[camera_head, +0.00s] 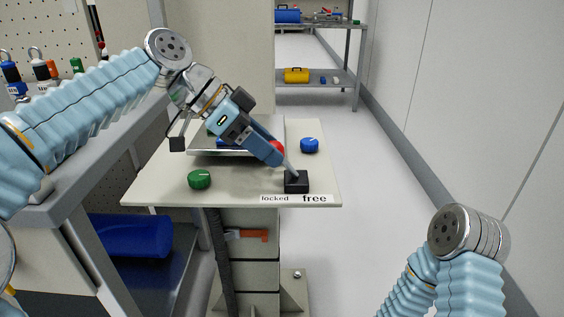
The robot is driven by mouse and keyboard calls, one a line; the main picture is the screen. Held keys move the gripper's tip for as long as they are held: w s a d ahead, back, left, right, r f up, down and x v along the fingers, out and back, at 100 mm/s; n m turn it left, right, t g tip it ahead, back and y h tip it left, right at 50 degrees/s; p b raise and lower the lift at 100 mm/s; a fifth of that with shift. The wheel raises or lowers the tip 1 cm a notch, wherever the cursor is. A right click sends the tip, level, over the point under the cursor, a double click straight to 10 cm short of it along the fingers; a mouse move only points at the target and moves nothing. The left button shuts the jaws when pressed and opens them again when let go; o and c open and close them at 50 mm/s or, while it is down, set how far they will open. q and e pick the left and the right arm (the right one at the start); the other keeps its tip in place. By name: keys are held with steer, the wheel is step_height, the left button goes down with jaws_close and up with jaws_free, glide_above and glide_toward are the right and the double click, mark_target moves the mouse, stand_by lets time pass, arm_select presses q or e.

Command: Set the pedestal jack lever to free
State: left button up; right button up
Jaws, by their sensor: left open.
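The pedestal jack lever has a black base (297,184) near the front right edge of the pedestal's pale top. Its thin grey stem (290,170) leans up and to the left, the side of the "locked" label (275,198). The "free" label (315,198) is on the right. A red knob (277,146) shows at the stem's upper end, partly hidden by a finger. My left gripper (276,158) reaches down from the upper left and is open, its fingertips at the knob and upper stem. I cannot tell whether they touch. My right gripper is out of view.
A green knob (199,179) and a blue knob (310,145) stand on the pedestal top (160,186). A raised tray (200,152) lies behind the gripper. A grey workbench (80,150) is at left. The floor at right is clear.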

arm_select(q)
steer(key=x, duration=0.4)
steer(key=shift+d, duration=0.1)
jaws_close()
